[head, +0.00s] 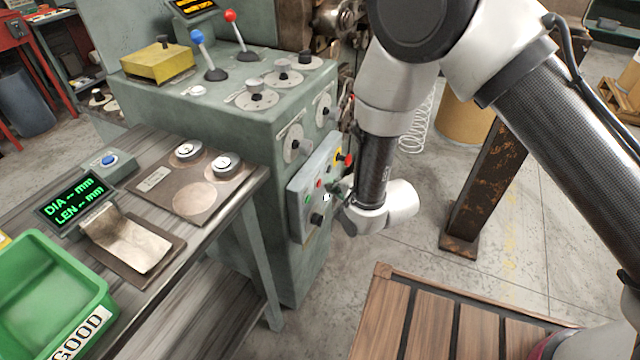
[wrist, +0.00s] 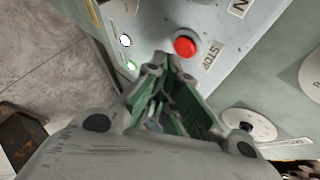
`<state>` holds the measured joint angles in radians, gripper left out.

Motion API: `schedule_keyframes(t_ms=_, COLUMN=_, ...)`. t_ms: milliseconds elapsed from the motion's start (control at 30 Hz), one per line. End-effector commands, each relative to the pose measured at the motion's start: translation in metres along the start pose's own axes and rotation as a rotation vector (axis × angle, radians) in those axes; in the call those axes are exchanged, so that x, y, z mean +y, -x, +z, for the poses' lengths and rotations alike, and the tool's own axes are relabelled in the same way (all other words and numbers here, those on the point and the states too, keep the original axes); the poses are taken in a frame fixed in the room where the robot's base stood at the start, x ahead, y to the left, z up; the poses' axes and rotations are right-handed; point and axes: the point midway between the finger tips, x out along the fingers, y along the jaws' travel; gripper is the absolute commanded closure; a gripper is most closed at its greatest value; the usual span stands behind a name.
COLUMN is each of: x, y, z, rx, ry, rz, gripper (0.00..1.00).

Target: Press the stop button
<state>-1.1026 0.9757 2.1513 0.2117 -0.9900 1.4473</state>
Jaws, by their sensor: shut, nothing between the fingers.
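The stop button is a round red button (wrist: 184,46) on a pale panel in the wrist view, with a STOP label (wrist: 211,55) beside it. My gripper (wrist: 166,66) is shut and empty, its fingertips just below and left of the button in that picture. A small gap shows between them in the picture; I cannot tell the depth. In the head view the grey control panel (head: 300,222) hangs on the side of the green machine. My gripper (head: 336,190) is in front of it, and I cannot tell which red spot there is the stop button.
A white light (wrist: 125,40) and a green light (wrist: 131,65) sit left of the button. A workbench (head: 150,310) stands left; a slatted wooden platform (head: 430,325) lies in front.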

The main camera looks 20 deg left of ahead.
Motion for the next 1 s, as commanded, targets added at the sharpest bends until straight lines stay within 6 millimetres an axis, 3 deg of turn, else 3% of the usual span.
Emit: schedule_keyframes(t_ms=1000, x=-0.0045, y=-0.0057, z=0.0045, rx=0.000, ry=0.000, rz=0.000, gripper=1.00)
